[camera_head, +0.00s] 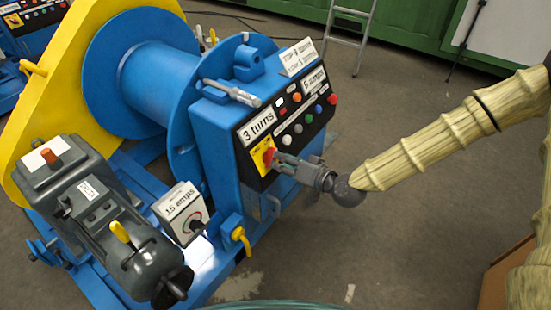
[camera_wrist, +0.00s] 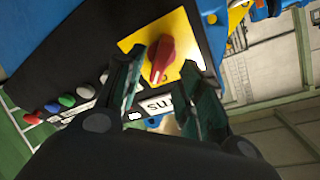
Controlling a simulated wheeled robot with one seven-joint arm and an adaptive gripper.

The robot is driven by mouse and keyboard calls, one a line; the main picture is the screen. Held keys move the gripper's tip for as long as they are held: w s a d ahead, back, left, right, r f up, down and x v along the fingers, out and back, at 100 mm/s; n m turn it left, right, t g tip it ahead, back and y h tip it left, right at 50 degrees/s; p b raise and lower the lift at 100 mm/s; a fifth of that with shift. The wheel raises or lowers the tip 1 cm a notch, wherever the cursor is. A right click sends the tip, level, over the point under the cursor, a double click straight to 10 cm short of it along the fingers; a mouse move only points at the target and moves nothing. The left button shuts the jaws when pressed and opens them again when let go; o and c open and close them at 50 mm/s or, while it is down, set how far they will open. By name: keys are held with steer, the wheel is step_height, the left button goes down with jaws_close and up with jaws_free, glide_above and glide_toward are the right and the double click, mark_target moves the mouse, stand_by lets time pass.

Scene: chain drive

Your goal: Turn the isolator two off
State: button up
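A red rotary knob on a yellow plate (camera_head: 264,158) sits at the lower left of the black control panel. In the wrist view the red knob (camera_wrist: 161,58) stands out from its yellow plate (camera_wrist: 182,32), between and just beyond my two fingertips. My gripper (camera_wrist: 162,72) is open, with one finger on each side of the knob; the left finger looks nearer to it. I cannot tell whether either finger touches it. In the head view my gripper (camera_head: 280,161) reaches the panel from the right and partly covers the plate. No label naming isolator two is readable.
Several coloured push buttons (camera_head: 298,129) and the "3 turns" label (camera_head: 257,126) lie close to my gripper on the panel. A box labelled 15 amps (camera_head: 180,210) with a dial stands below left. A yellow handle (camera_head: 241,240) is below.

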mark_target(272, 158)
steer(key=shift+x, duration=2.05)
jaws_close()
